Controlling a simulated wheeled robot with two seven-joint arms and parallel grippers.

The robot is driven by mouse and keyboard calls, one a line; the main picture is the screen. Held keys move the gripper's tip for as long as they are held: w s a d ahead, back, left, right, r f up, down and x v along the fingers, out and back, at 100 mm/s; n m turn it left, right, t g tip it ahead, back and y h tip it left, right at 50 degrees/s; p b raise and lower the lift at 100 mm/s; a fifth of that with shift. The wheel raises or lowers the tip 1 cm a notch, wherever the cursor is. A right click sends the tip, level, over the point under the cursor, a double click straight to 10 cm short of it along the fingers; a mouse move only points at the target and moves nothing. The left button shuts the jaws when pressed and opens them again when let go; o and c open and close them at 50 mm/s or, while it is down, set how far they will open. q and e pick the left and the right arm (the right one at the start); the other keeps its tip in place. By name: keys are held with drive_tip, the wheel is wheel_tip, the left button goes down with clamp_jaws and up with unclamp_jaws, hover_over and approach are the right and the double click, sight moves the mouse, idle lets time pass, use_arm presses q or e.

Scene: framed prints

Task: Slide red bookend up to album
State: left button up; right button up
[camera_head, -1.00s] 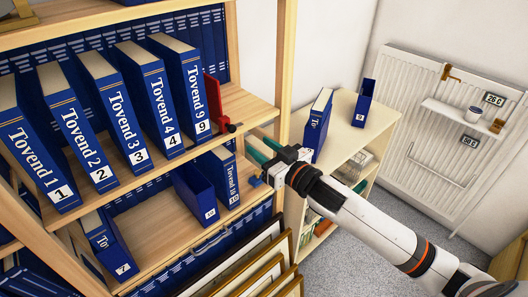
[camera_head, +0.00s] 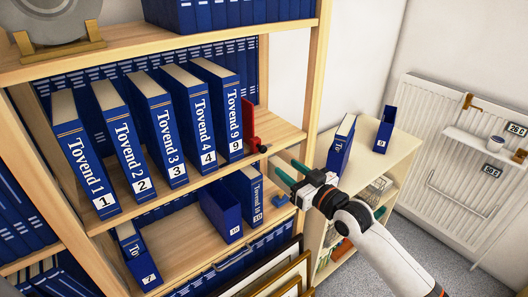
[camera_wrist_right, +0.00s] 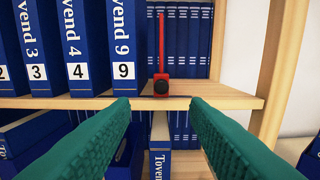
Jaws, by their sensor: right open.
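The red bookend (camera_head: 250,122) stands upright on the upper shelf, just right of the blue album Tovend 9 (camera_head: 216,108). In the right wrist view the bookend (camera_wrist_right: 162,45) is a thin upright plate with a dark knob on its base, and a narrow gap shows between it and the album (camera_wrist_right: 122,40). My right gripper (camera_head: 287,164) is open and empty, in front of the shelf and to the right of the bookend. In the wrist view its teal fingertips (camera_wrist_right: 160,104) lie left and right of the bookend, below its base, touching nothing. My left gripper is out of view.
Several more blue albums (camera_head: 119,142) lean in a row to the left. A wooden side post (camera_head: 315,85) bounds the shelf on the right. The lower shelf (camera_head: 190,243) holds a blue box and further albums. A low cabinet (camera_head: 372,160) stands beyond.

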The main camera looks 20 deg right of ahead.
sight(264, 150)
drive_tip(key=x, duration=0.2)
drive_tip(key=p+x, duration=0.1)
drive_tip(key=x, duration=0.2)
drive_tip(key=shift+w+d, duration=0.15)
drive_tip(key=shift+w, duration=0.3)
drive_tip(key=x, duration=0.1)
drive_tip(key=p+x, duration=0.1)
drive_tip(key=x, duration=0.1)
drive_tip(key=shift+w+a, duration=0.25)
drive_tip(key=shift+a, duration=0.1)
drive_tip(key=shift+w+f, duration=0.1)
drive_tip(key=shift+w, duration=0.45)
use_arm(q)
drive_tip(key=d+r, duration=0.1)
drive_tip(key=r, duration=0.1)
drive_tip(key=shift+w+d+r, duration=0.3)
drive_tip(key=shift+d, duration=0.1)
use_arm(e)
drive_tip(key=shift+a, duration=0.1)
drive_tip(key=shift+s, duration=0.1)
drive_tip(key=shift+c, duration=1.1)
clamp_jaws()
